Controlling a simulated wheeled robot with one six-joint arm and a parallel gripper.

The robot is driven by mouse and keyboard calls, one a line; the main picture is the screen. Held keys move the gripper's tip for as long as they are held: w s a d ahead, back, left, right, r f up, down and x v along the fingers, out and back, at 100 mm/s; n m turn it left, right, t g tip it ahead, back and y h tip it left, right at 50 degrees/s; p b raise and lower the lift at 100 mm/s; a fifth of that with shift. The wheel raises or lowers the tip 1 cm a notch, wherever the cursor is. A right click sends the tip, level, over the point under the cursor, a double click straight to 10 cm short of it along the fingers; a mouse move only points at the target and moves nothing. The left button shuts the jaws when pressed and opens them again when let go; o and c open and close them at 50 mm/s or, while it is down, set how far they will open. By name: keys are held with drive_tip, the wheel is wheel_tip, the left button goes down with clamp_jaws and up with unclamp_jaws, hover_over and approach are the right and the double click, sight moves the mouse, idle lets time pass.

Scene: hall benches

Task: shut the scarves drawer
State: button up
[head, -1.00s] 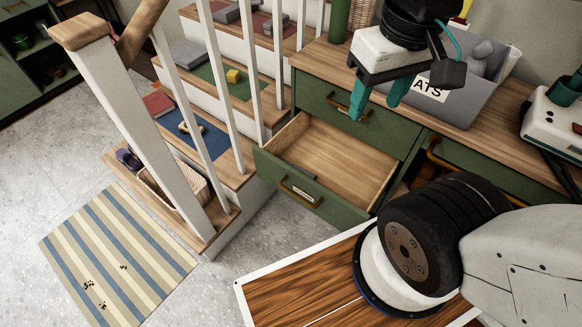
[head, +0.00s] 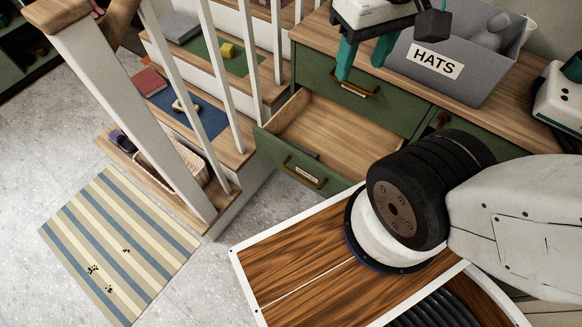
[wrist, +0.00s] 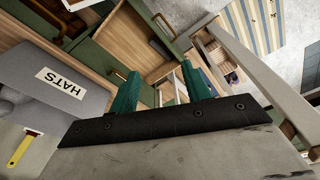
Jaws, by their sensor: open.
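An open green drawer (head: 291,165) with a brass handle and a pale wooden inside sticks out from the cabinet, below a shut drawer. Its small label is too small to read, so I cannot confirm that it is the scarves drawer. A little of something dark shows inside behind its front. My gripper (head: 362,62) has teal fingers, is open and empty, and hangs above and behind the open drawer, in front of the upper drawer in the picture. In the wrist view its fingers (wrist: 160,74) point towards the drawer area, with no contact visible.
A grey bin (head: 462,75) labelled HATS stands on the wooden cabinet top (head: 395,95). White stair railings (head: 205,85) stand close left of the drawer. A striped rug (head: 118,245) lies on the floor at left. A red-and-yellow tool (wrist: 22,150) shows in the wrist view.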

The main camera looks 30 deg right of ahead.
drive_tip(key=shift+a, duration=0.15)
drive_tip(key=c, duration=0.5)
drive_tip(key=w+a+f+n+g, duration=0.1)
drive_tip(key=f, duration=0.1)
drive_tip(key=w+a+f+n+g+h, duration=0.1)
drive_tip(key=a+f, duration=0.1)
drive_tip(key=w+a+f+n+g, duration=0.1)
drive_tip(key=f+n, duration=0.1)
drive_tip(key=shift+w+a+f+g+h, duration=0.15)
drive_tip(key=shift+w+f+g+h, duration=0.2)
drive_tip(key=shift+f+g+h, duration=0.05)
clamp_jaws()
drive_tip(key=w+a+f+n+t+h, duration=0.2)
drive_tip(key=w+a+f+n+h, duration=0.15)
drive_tip(key=f+n, duration=0.6)
drive_tip(key=w+a+f+n+t+h, duration=0.2)
drive_tip(key=w+a+f+n, duration=0.15)
drive_tip(key=f+n, duration=0.65)
drive_tip(key=w+a+f+n+t+h, duration=0.1)
drive_tip(key=w+a+f+n+h, duration=0.25)
drive_tip(key=f+n, duration=0.65)
drive_tip(key=n+t+y, duration=0.2)
drive_tip(key=n, duration=0.6)
approach(275, 143)
drive_tip(key=shift+x, duration=3)
